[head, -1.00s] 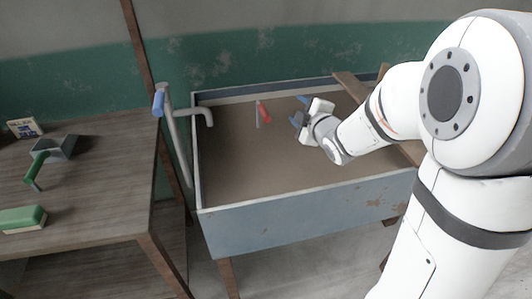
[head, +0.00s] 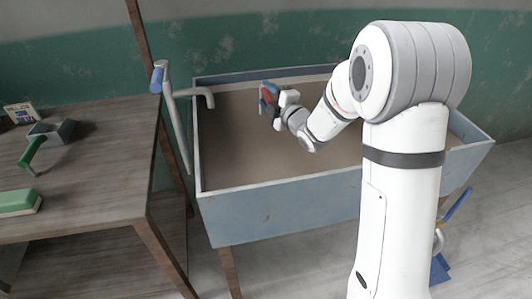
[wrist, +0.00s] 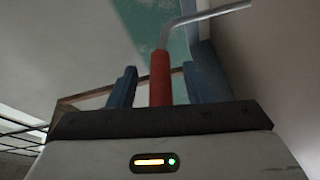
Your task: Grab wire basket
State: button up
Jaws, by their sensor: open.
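No wire basket shows clearly in the head view. Dark crossing wires (wrist: 22,136) show at the left edge of the wrist view; I cannot tell if they belong to a wire basket. My gripper (head: 266,98) is over the back of the grey-blue trough (head: 270,203). In the wrist view its two blue fingers (wrist: 160,88) are open. A red handle (wrist: 160,70) stands between them with space on both sides. A bent grey rod (wrist: 210,14) runs from the handle's far end. In the head view the gripper mostly hides this red-handled tool.
A grey pipe with a bent spout (head: 197,92) and a blue lever (head: 157,77) stands at the trough's left. A blue object (head: 440,268) is on the floor at right.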

jog(key=shift+w, duration=0.1)
jog(key=shift+c, duration=0.2)
grip_shut()
jog(key=shift+r, duration=0.1)
dwell(0.4)
